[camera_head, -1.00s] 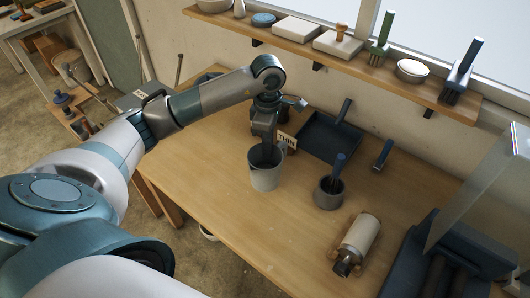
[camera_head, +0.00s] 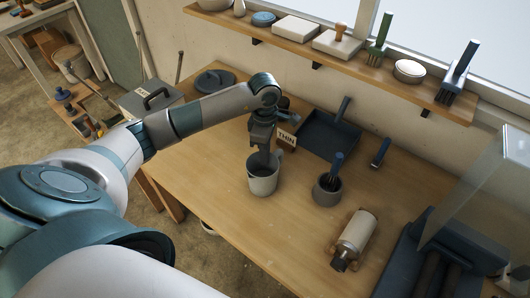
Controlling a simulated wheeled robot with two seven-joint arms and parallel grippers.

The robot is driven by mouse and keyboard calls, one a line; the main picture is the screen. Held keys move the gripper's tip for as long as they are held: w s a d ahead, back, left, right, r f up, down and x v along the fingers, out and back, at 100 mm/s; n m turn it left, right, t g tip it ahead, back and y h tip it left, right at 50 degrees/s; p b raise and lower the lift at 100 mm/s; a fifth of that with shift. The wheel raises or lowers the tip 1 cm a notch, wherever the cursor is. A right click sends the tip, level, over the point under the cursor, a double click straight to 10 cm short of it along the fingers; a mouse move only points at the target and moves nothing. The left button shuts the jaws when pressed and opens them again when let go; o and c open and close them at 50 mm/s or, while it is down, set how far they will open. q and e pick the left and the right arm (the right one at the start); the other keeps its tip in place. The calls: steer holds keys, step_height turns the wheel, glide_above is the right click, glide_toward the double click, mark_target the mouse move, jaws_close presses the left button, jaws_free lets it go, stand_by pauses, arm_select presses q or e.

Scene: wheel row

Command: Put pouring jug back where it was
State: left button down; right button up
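The pouring jug (camera_head: 262,184), a grey cup-like vessel with a spout or lip at its right rim, is upright at the middle of the wooden table (camera_head: 215,205). My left gripper (camera_head: 264,157) points down at the jug's rim from above and seems shut on its far wall. The fingertips are partly hidden at the rim. I cannot tell whether the jug's base touches the table. My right gripper is not in view.
A pot with a blue-handled brush (camera_head: 327,191) and a roller (camera_head: 355,238) lie to the right. A dark tray (camera_head: 326,136) and a "THIN" label (camera_head: 287,137) are behind. A grey box (camera_head: 150,101) stands left. Table left of the jug is clear.

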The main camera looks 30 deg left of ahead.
arm_select(q)
steer(key=shift+f, duration=0.1)
steer(key=c, duration=2)
jaws_free()
steer(key=shift+r, duration=0.4)
steer(key=shift+w+a+r+b, duration=0.1)
steer(key=shift+r+b, duration=0.8)
steer(key=shift+r, duration=2)
steer(key=shift+w+a+r+b, duration=0.1)
steer(key=shift+r+b, duration=0.8)
steer(key=shift+r, duration=1.95)
